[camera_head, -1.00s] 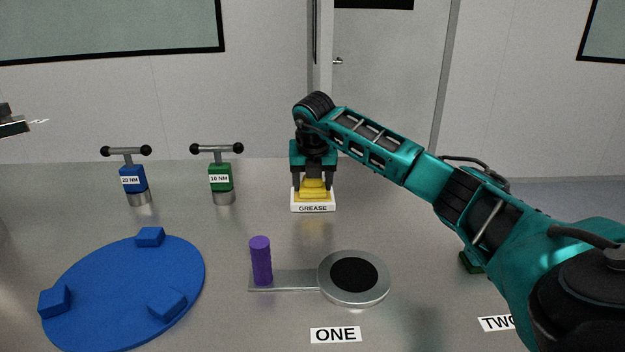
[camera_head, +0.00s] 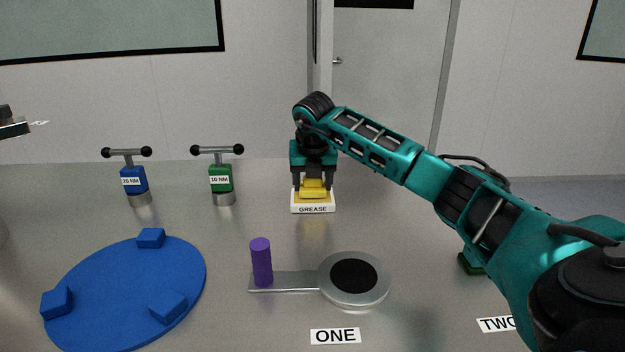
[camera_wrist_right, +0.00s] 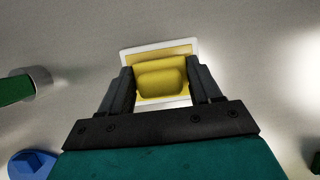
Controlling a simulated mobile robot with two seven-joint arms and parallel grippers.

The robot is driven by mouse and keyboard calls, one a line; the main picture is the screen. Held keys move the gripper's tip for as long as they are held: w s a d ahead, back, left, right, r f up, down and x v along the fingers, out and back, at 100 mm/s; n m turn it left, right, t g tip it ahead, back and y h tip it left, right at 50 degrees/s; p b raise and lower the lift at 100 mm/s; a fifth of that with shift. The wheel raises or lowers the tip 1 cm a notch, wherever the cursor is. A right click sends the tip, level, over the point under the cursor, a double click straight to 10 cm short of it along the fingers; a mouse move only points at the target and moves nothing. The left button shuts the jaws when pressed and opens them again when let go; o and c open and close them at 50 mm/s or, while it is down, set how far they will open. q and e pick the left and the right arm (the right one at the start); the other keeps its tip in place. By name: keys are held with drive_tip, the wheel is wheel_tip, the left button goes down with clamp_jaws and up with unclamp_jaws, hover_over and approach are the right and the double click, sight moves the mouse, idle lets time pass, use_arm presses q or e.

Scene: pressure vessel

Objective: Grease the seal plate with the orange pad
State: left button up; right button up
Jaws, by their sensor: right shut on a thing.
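My right gripper (camera_head: 314,185) points down at the white tray marked GREASE (camera_head: 313,209). Its fingers are shut on a yellow block (camera_head: 313,192), which looks yellow rather than orange and sits at the tray. In the right wrist view the block (camera_wrist_right: 162,80) is between the two fingers (camera_wrist_right: 160,90), with the white tray rim (camera_wrist_right: 185,46) around it; its underside is hidden. A round metal plate with a black disc (camera_head: 354,276) and a purple upright handle (camera_head: 261,262) lies on the table; I cannot tell if it is the seal plate. My left gripper is not clearly seen.
A blue disc with raised blocks (camera_head: 110,290) lies at front left. Blue (camera_head: 134,180) and green (camera_head: 221,178) T-handled tools stand behind it. Labels ONE (camera_head: 335,336) and TWO (camera_head: 496,323) lie in front. My right arm partly hides a dark green object (camera_head: 470,264).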

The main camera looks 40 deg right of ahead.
drive_tip(key=shift+r+p, duration=2.1)
drive_tip(key=shift+r, duration=0.65)
drive_tip(key=shift+r+p, duration=0.5)
drive_tip(key=shift+r, duration=0.1)
